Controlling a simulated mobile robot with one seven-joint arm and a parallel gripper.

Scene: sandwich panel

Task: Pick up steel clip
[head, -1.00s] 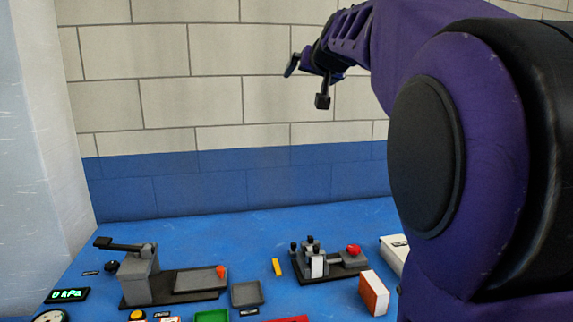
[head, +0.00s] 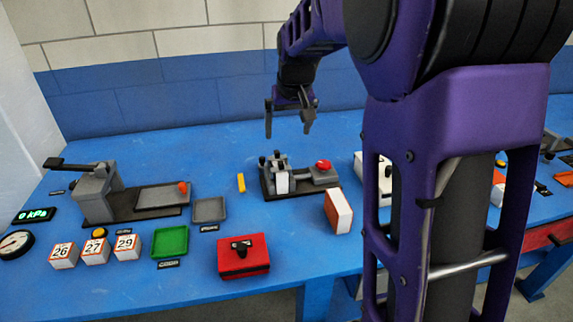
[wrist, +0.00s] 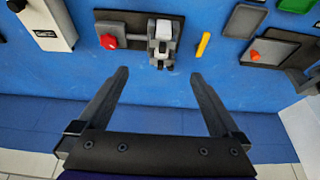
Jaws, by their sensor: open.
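I cannot pick out a steel clip with certainty. A grey fixture (head: 322,176) with upright posts, a white and grey block (head: 282,182) and a red knob (head: 323,165) stands on the blue table. In the wrist view the fixture (wrist: 138,24) lies just beyond my fingertips, with the grey and white block (wrist: 163,31) between their directions. My gripper (head: 288,132) is open and empty, pointing down above and behind the fixture. Its two fingers also show spread in the wrist view (wrist: 159,72).
A yellow bar (head: 241,183) lies left of the fixture. An orange-and-white box (head: 338,212) stands to its right. A red box (head: 243,260), green tray (head: 170,241), grey tray (head: 209,209) and lever press (head: 96,195) stand nearer or left. Blue table is bare behind the fixture.

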